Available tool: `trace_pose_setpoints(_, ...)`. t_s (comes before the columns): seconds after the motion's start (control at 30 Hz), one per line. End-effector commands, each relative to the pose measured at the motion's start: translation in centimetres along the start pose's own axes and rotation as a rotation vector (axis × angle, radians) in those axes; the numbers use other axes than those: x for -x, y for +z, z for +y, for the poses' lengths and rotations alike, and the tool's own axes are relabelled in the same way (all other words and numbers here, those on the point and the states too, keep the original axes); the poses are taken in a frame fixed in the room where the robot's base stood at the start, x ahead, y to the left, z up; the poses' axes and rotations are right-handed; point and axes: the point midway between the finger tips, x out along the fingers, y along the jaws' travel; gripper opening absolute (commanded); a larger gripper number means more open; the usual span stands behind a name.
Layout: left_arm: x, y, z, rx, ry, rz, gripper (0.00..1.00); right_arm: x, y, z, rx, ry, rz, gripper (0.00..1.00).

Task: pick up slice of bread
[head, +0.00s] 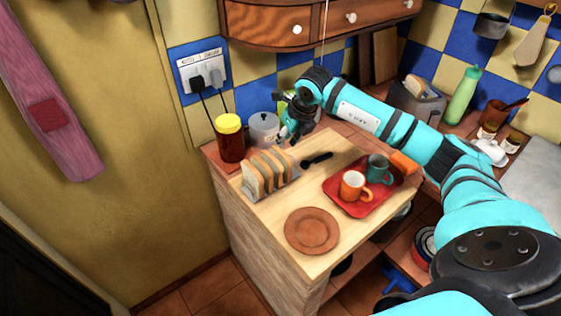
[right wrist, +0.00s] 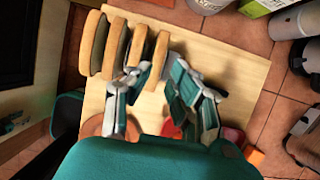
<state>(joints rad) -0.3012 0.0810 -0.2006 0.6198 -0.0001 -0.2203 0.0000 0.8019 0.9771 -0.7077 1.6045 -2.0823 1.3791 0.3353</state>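Several slices of bread (head: 268,170) stand upright in a row in a rack at the back left of the wooden counter. In the right wrist view the bread slices (right wrist: 115,45) show at the top left. My right gripper (head: 287,135) is above and just behind the rack, pointing down, apart from the bread in the head view. In the right wrist view its two fingers (right wrist: 160,85) are spread, with nothing held. The end slice (right wrist: 157,62) appears between the fingertips there; the depth is hard to tell. My left gripper is not in view.
A yellow-lidded jar (head: 230,138) and a lidded pot (head: 264,130) stand behind the rack. A dark utensil (head: 316,159) lies beside it. A red tray (head: 343,207) holds an orange mug and a teal mug. A brown plate (head: 312,231) lies in front. A toaster (head: 418,104) stands farther right.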

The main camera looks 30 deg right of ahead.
Motion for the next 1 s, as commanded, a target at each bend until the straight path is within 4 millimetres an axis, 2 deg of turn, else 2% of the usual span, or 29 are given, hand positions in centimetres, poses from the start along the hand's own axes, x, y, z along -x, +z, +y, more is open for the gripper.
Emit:
trace_pose_setpoints(0.23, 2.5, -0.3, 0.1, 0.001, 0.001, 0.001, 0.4, -2.8, -0.4, 0.3, -0.001, 0.002, 0.005, 0.21)
trace_pose_setpoints(0.4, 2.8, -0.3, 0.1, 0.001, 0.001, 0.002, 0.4, -4.9, -0.4, 0.2, -0.001, 0.001, 0.002, 0.21)
trace_pose_setpoints(0.67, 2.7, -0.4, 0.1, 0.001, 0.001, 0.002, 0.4, -5.2, -0.4, 0.2, 0.0, 0.0, 0.0, 0.21)
trace_pose_setpoints(0.83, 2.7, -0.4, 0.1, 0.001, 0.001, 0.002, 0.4, -5.2, -0.4, 0.2, 0.0, 0.0, 0.0, 0.0)
trace_pose_setpoints(1.0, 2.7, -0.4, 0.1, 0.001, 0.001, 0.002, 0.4, -5.2, -0.4, 0.2, 0.0, 0.0, 0.0, 0.0)
